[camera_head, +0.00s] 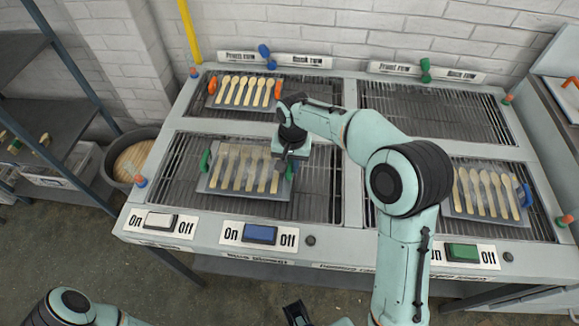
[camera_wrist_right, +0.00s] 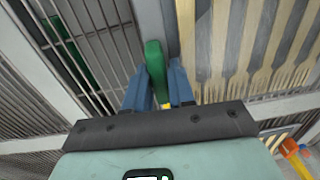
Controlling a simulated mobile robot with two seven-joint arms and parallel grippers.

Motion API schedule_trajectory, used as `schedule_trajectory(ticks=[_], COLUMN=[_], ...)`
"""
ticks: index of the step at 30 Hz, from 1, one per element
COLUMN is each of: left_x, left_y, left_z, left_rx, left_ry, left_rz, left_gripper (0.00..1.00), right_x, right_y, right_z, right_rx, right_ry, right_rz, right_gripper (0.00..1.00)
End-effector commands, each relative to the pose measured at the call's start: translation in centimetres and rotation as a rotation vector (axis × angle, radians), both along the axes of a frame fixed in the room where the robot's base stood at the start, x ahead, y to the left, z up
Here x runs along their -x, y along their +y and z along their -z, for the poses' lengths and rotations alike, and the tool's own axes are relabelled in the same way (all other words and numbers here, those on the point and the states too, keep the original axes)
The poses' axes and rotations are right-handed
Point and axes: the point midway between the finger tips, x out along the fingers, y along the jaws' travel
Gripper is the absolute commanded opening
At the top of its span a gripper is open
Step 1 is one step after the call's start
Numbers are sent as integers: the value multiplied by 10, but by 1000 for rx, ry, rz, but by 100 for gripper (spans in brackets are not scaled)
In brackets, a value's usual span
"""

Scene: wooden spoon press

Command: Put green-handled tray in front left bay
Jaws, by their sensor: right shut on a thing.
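The green-handled tray (camera_head: 202,186) holds a row of wooden spoons and is over the front left bay (camera_head: 315,205), within its outline. I cannot tell whether it rests on the grille or hangs just above it. Its left green handle (camera_head: 205,160) is free. My right gripper (camera_head: 287,162) is at its right end, with its fingers shut on the right green handle. In the right wrist view the green handle (camera_wrist_right: 155,68) is between the blue fingers, with the tray's spoons to the right. A dark part of my left gripper (camera_head: 296,313) shows at the bottom edge; its jaws are unclear.
An orange-handled tray (camera_head: 213,100) with spoons is in the back left bay. A blue-handled tray (camera_head: 450,207) with spoons is in the front right bay, partly behind my right arm. The back right bay (camera_head: 435,112) is empty. Switches (camera_head: 260,234) line the front edge.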

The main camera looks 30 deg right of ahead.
Motion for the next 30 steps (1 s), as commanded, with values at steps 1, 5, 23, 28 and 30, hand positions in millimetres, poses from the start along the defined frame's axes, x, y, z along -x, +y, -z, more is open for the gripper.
schedule_trajectory(ticks=[1,5,23,28,30], left_x=[1,1,0,-1,-1], left_y=[0,0,0,0,0], left_z=[2,2,1,-2,-4], left_rx=[0,0,0,0,1], left_ry=[1,1,0,-1,-2], left_rz=[0,0,0,0,0], left_gripper=[43,43,43,43,43], right_x=[0,0,0,0,0], right_y=[0,0,0,-1,-1], right_z=[7,13,10,-13,-29], right_rx=[-1,-1,0,-1,0], right_ry=[1,-3,-2,-6,-6], right_rz=[1,0,0,0,-1], right_gripper=[0,0,49,49,49])
